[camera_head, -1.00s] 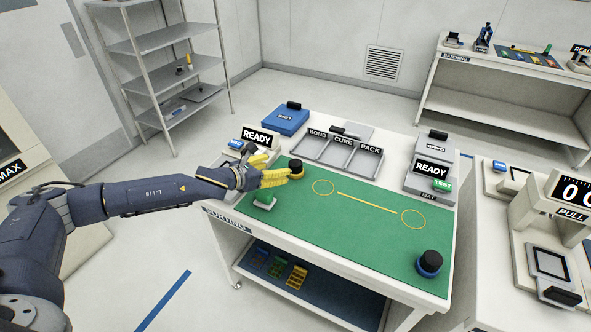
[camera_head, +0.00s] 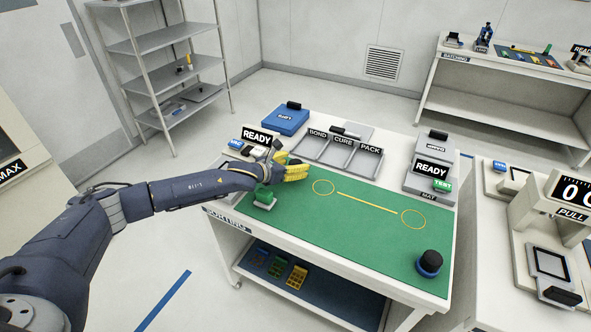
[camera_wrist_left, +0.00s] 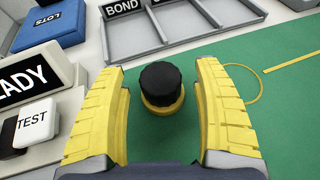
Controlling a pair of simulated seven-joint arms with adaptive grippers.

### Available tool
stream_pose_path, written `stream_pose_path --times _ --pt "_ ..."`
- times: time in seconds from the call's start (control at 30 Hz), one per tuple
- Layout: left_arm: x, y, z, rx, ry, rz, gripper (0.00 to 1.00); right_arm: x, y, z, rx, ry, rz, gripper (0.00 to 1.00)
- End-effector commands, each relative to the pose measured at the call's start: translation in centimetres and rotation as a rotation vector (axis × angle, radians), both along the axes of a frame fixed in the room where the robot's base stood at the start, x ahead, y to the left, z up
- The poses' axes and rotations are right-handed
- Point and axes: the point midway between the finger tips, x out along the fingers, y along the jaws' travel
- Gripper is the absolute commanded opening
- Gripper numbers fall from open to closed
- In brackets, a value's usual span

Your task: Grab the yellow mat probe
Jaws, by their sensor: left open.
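The yellow mat probe has a black knob on a yellow base (camera_wrist_left: 161,88) and stands upright on the green mat (camera_head: 340,230). In the wrist view it sits between the two yellow fingers of my left gripper (camera_wrist_left: 162,108), with a gap on each side. The gripper is open around it, not closed on it. In the head view my left gripper (camera_head: 290,172) is at the mat's far left corner and hides most of the probe. My right gripper is not in view.
A similar probe with a blue base (camera_head: 428,263) stands at the mat's near right corner. BOND, CURE and PACK bins (camera_head: 338,152) and READY signs (camera_head: 258,137) line the back. The mat's middle is clear.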

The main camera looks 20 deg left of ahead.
Motion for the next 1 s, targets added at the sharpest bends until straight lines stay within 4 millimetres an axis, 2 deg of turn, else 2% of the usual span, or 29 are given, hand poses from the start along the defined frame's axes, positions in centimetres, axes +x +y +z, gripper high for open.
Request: stream_pose_path --times 0.37,0.9,1.0 --pt "0.42 -0.25 -0.18 -0.001 0.001 -0.001 0.69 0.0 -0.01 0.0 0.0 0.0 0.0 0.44" --pt "0.41 -0.23 -0.2 0.0 0.0 0.0 0.06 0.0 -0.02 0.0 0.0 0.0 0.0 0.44" --pt "0.46 -0.24 -0.08 -0.001 -0.002 0.0 0.0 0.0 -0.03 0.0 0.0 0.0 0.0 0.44"
